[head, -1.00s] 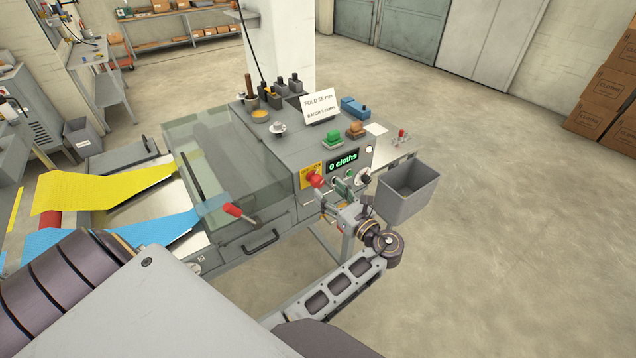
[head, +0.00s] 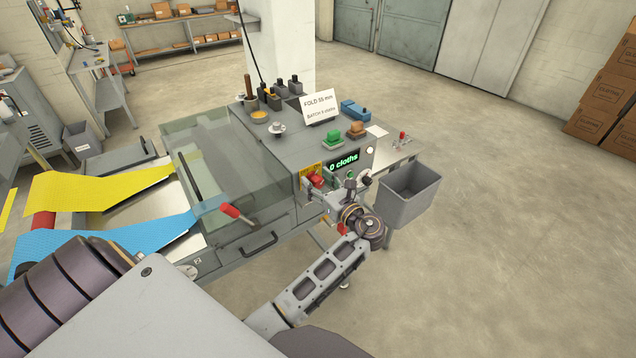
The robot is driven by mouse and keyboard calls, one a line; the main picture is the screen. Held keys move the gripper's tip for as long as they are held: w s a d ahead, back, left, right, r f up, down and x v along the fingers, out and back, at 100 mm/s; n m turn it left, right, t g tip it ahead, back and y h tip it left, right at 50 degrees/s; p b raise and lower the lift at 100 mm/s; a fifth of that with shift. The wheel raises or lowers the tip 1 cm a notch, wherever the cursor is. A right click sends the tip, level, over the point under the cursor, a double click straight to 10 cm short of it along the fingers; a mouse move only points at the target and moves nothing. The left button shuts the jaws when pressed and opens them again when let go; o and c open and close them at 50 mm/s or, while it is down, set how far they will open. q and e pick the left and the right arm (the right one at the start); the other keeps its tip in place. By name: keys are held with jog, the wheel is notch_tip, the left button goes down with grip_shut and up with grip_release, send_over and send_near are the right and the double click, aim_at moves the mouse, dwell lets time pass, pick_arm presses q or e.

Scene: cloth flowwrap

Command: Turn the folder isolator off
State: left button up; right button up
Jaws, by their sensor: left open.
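The folder isolator is a red rotary handle (head: 317,180) on a yellow plate (head: 309,170) at the front of the grey folding machine (head: 222,134). My left gripper (head: 324,192) is open at the machine's front face, right by the red handle, with its wrist to the lower right. The fingers overlap the lower right of the handle in the picture. I cannot tell whether they touch it. The handle's exact angle is too small and partly hidden to read. My right gripper is not in view.
A green display (head: 344,162) reads "0 cloths" beside the isolator. A red-handled lever (head: 236,213) stands at the machine's front left. A grey bin (head: 408,195) sits to the right of my wrist. Yellow cloth (head: 90,191) and blue cloth (head: 100,240) run in from the left. Open floor lies right.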

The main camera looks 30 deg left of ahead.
pick_arm(q)
jog(key=c, duration=1)
jog(key=shift+c, duration=0.2)
